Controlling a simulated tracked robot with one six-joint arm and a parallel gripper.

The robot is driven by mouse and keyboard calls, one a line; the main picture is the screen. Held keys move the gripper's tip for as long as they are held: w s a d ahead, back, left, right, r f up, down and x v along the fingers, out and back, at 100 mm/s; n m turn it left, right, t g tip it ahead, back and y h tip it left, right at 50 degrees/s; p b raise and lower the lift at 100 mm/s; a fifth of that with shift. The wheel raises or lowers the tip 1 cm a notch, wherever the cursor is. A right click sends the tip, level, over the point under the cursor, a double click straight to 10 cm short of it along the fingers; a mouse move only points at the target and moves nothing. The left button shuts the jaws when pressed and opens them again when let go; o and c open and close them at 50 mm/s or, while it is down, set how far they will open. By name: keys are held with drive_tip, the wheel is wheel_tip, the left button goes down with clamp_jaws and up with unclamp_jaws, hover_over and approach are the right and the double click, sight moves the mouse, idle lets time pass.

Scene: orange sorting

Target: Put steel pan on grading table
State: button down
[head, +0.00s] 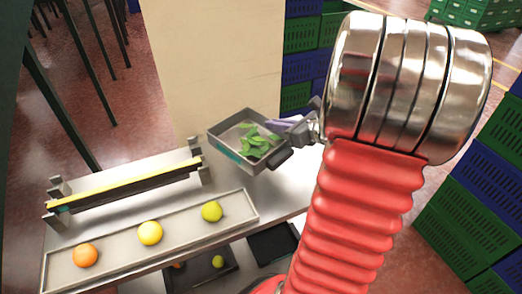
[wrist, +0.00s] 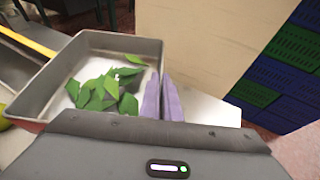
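The steel pan (head: 222,151) is a grey rectangular pan with green leaves (head: 258,143) inside. It is over the far right end of the pale grading table (head: 277,200); I cannot tell whether its base touches the top. My gripper (head: 290,124) comes in from the right, with its purple fingers at the pan's right side. The near side of the pan is hidden behind the gripper body.
A long tray (head: 113,250) on the table holds an orange fruit (head: 85,255), a yellow one (head: 150,233) and a yellow-green one (head: 211,211). A rack with a yellow bar (head: 125,185) stands behind it. Dark bins (head: 272,245) sit at the table's front. Crates (head: 475,190) are stacked right.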

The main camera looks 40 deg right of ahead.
sight(276, 135)
drive_tip(key=shift+f, duration=1.95)
drive_tip(key=shift+f, duration=0.1)
drive_tip(key=shift+f, duration=2)
drive_tip(key=shift+f, duration=0.1)
drive_tip(key=c, duration=2)
unclamp_jaws()
drive_tip(key=shift+s+d+r, duration=0.1)
drive_tip(key=shift+s+r, duration=0.2)
drive_tip(key=shift+s, duration=0.15)
drive_tip(key=v, duration=1)
drive_tip(key=shift+s+r, duration=0.15)
drive_tip(key=shift+s, duration=0.35)
